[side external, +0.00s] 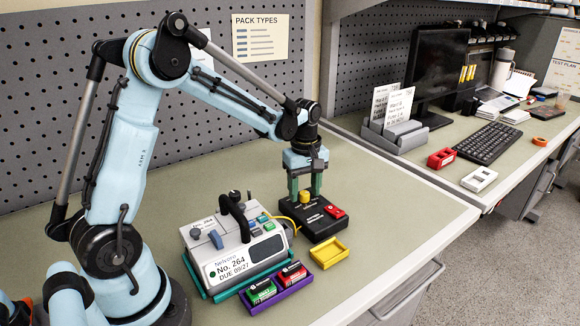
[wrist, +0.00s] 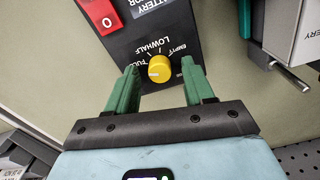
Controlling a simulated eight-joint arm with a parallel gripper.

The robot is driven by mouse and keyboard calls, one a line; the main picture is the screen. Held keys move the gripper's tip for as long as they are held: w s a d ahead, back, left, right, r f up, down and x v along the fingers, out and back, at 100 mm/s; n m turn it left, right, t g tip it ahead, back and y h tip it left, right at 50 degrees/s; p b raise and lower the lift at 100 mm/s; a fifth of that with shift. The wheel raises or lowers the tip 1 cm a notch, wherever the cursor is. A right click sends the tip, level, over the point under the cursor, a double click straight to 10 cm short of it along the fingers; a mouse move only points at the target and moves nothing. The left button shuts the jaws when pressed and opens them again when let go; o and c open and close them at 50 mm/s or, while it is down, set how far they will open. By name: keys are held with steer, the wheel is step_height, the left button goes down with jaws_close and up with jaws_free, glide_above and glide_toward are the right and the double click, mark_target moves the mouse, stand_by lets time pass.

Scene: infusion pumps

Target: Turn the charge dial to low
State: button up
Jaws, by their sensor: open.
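The charge dial is a round yellow knob (wrist: 159,69) on a black battery box (side external: 318,222). In the wrist view its labels read EMPTY, LOW, HALF and FULL in an arc from right to left. A pale mark on the knob seems to face left, toward FULL, but it is small. My gripper (wrist: 160,68) is open, with its green fingers on either side of the knob and a gap on both sides. In the side view the yellow knob (side external: 304,197) shows between the fingers, which are just above the box.
A red switch (side external: 334,212) sits on the box beside the dial. A grey pump (side external: 228,262) with a black handle stands left of it, with a yellow cable between. A purple tray (side external: 284,291) holds red and green packs. A yellow tray (side external: 330,253) lies empty in front.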

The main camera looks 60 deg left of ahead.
steer(key=shift+c, duration=0.5)
jaws_close()
steer(key=shift+m, duration=0.3)
steer(key=m, duration=0.3)
steer(key=shift+m, duration=0.3)
steer(key=m, duration=0.4)
steer(key=shift+m, duration=0.3)
steer(key=m, duration=0.4)
steer(key=shift+m, duration=2.5)
